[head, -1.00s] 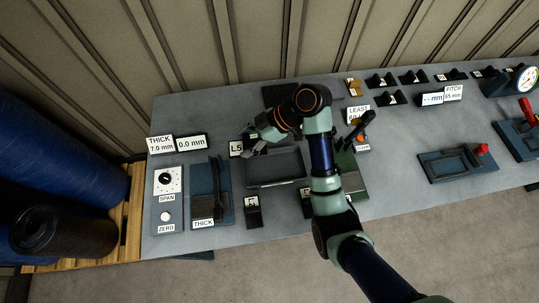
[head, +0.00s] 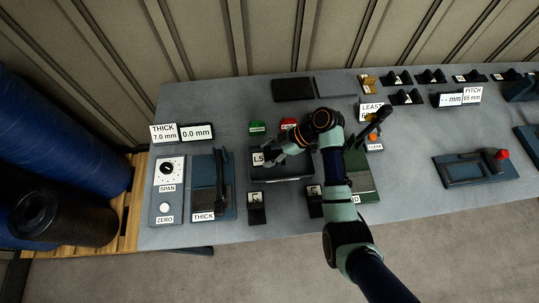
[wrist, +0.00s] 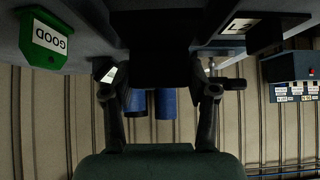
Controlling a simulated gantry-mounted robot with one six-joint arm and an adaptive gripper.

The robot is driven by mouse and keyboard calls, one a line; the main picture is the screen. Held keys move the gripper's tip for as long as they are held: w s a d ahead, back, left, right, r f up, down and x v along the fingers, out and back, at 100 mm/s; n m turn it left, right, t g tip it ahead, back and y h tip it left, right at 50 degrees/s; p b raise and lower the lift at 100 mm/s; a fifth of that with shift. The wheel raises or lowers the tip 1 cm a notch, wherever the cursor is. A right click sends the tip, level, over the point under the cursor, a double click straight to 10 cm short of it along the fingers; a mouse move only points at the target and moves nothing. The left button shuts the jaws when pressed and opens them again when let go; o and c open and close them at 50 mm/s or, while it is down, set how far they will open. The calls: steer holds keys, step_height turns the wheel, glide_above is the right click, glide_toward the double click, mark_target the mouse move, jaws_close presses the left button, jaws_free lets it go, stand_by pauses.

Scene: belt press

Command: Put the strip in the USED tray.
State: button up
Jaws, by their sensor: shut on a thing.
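My gripper (head: 276,146) is over the upper left part of the dark tray-like fixture (head: 290,179) in the head view. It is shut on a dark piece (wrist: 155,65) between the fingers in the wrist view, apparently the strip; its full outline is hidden.
An L5 label (head: 258,158) is close to the gripper. The THICK gauge (head: 203,190) and its dial panel (head: 167,190) stand left. Small black labelled blocks (head: 256,208) sit at the front. A green press with a dark lever (head: 378,122) is right of my arm.

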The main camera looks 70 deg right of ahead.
mark_target(274, 157)
steer(key=shift+f+b, duration=0.4)
steer(key=shift+f, duration=1.75)
steer(key=shift+f, duration=0.1)
steer(key=o, duration=1.3)
steer(key=shift+r, duration=0.25)
steer(key=p+v, duration=0.1)
steer(key=v, duration=1)
steer(key=shift+s+d+r, duration=0.2)
steer(key=shift+s, duration=0.15)
